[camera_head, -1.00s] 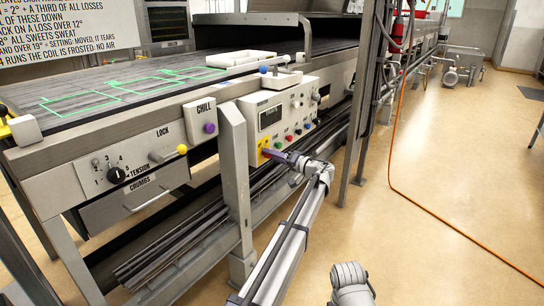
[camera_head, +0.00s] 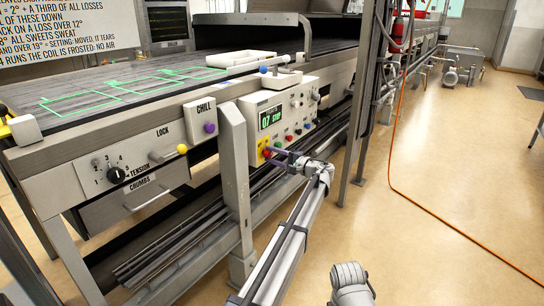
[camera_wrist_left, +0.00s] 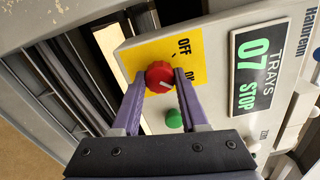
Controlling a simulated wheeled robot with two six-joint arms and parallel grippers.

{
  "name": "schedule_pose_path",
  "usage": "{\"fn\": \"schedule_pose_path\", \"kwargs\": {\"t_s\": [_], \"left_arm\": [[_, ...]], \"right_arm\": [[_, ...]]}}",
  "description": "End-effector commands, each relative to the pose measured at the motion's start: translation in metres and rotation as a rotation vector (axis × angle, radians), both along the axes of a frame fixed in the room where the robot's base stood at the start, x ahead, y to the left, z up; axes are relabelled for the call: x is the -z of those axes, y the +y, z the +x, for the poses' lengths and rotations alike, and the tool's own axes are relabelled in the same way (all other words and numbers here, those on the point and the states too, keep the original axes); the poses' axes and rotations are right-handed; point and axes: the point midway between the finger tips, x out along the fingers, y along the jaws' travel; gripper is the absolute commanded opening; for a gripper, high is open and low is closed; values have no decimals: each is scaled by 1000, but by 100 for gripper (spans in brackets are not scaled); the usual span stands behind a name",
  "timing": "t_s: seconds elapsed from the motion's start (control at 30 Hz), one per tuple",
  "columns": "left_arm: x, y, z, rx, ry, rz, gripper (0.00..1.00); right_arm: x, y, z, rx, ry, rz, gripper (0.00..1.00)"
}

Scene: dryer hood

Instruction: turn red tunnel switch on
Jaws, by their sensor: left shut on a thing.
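The red tunnel switch (camera_wrist_left: 159,77) is a round red knob with a pale pointer line, on a yellow plate (camera_wrist_left: 185,52) marked OFF and, partly hidden, ON. In the left wrist view its line slants toward the ON side. My left gripper (camera_wrist_left: 160,84) has its two purple fingers on either side of the knob, shut on it. In the head view my left gripper (camera_head: 270,156) is at the control panel (camera_head: 252,117), on the knob (camera_head: 267,152). The display (camera_wrist_left: 257,70) is lit and reads TRAYS 07 STOP. My right gripper's fingers are not visible.
A green button (camera_wrist_left: 174,119) sits just beside the fingers. Several other coloured buttons line the panel's lower edge. A support post (camera_head: 235,170) stands left of the panel. The floor (camera_head: 440,190) at right is open, with an orange hose (camera_head: 391,150) across it.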

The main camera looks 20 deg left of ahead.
Motion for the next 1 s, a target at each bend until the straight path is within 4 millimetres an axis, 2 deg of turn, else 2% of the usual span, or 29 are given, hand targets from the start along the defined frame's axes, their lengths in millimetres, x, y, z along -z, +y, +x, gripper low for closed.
{"fn": "schedule_pose_path", "kwargs": {"t_s": [0.3, 0.77, 0.8, 1.0], "left_arm": [[1, -1, 0, 2, 77, 26, 0], [1, -1, 0, 2, 87, 30, 0], [1, -1, 0, 2, 87, 30, 46], [0, -1, 0, 1, 86, 30, 68]], "right_arm": [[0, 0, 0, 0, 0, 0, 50], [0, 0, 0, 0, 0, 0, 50], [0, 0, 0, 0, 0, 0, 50], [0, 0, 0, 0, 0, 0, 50]]}}
